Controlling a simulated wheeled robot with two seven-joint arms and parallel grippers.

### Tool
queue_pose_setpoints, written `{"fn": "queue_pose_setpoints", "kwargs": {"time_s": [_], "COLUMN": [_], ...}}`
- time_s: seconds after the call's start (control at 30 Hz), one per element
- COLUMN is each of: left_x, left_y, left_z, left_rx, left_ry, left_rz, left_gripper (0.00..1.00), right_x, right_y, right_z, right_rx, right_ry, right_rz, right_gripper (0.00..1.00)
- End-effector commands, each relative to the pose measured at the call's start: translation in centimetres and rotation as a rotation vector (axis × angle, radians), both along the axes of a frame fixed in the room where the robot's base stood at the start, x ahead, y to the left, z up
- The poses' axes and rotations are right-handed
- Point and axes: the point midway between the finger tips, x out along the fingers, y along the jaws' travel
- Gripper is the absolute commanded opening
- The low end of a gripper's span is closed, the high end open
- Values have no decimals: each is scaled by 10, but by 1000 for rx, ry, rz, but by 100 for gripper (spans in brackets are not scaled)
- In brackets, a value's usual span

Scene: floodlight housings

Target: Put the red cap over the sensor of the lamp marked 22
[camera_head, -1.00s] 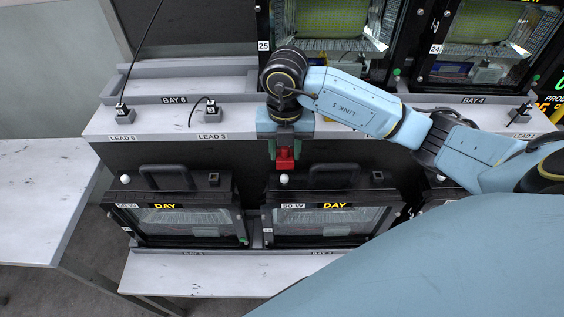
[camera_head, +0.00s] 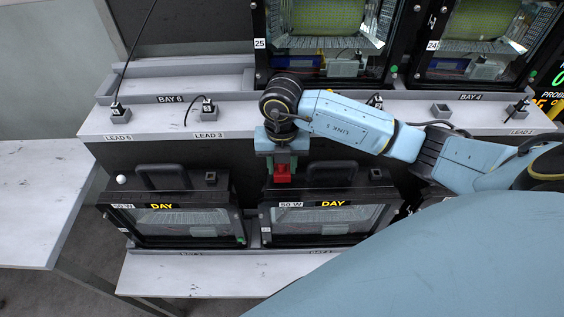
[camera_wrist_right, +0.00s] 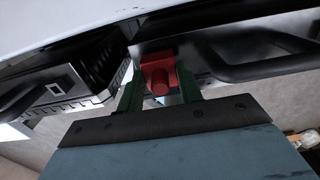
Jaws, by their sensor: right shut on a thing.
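My right gripper (camera_head: 282,168) is shut on the red cap (camera_head: 283,175), over the left end of the top of the middle lamp (camera_head: 330,222). In the right wrist view the red cap (camera_wrist_right: 159,72) sits between the green fingers of the right gripper (camera_wrist_right: 160,84). The middle lamp has a small tag at its left edge, too small to read. Its white sensor dome is hidden at the cap; I cannot tell whether the cap touches or covers it. My left gripper is not in view.
A similar lamp (camera_head: 180,222) with a bare white dome (camera_head: 121,180) stands to the left. Both lamps have black handles on top. Behind is a shelf (camera_head: 160,122) with lead plugs, and larger lamps marked 25 (camera_head: 325,45) and 24 (camera_head: 475,45).

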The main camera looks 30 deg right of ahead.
Motion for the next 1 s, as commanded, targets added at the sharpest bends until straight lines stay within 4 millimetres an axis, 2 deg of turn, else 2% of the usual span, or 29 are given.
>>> {"fn": "queue_pose_setpoints", "kwargs": {"time_s": [0.2,0.23,0.37,0.63,0.77,0.83,1.0], "left_x": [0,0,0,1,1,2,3], "left_y": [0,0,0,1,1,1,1], "left_z": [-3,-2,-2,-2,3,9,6], "left_rx": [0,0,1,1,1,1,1], "left_ry": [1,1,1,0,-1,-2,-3], "left_rz": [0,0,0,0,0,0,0], "left_gripper": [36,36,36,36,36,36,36], "right_x": [0,0,0,0,0,0,2], "right_y": [0,0,0,0,0,0,0], "right_z": [-3,-3,-3,-3,4,13,47], "right_rx": [0,0,0,0,0,2,2], "right_ry": [0,0,0,0,-1,-2,-7], "right_rz": [0,0,0,0,0,-1,1], "right_gripper": [10,40,57,57,57,57,57]}}
